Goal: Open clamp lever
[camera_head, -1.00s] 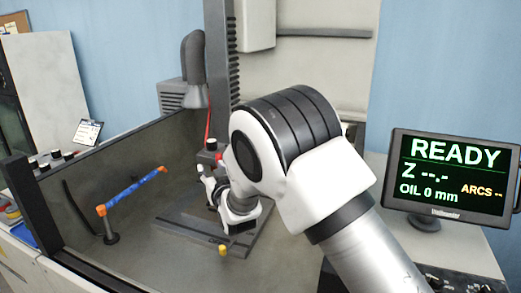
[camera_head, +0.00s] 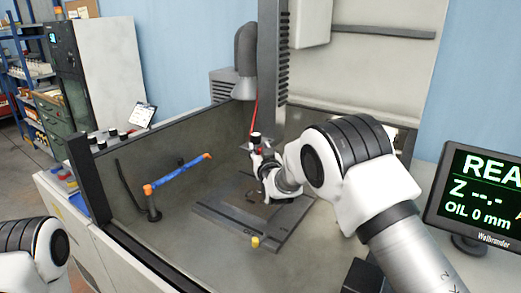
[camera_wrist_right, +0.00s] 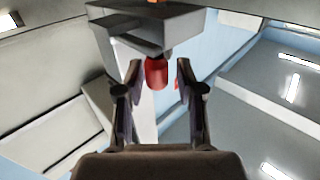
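In the right wrist view, a red rounded handle (camera_wrist_right: 157,72), which looks like the clamp lever, hangs beneath a grey block (camera_wrist_right: 150,25). It appears between the two fingers of my right gripper (camera_wrist_right: 160,88). The fingers are open, with a gap on both sides of the red handle. I cannot tell whether it is between the tips or beyond them. In the head view my right gripper (camera_head: 262,165) is at the clamp area below the machine head, and a small red part (camera_head: 258,151) shows beside it. The wrist partly hides the clamp. My left gripper is out of view.
A dark base plate (camera_head: 225,212) lies on the tank floor, with a yellow knob (camera_head: 255,242) at its front. A blue pipe with orange ends (camera_head: 180,175) stands left. The tank wall (camera_head: 175,145) encloses the back left. A monitor (camera_head: 485,195) stands right.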

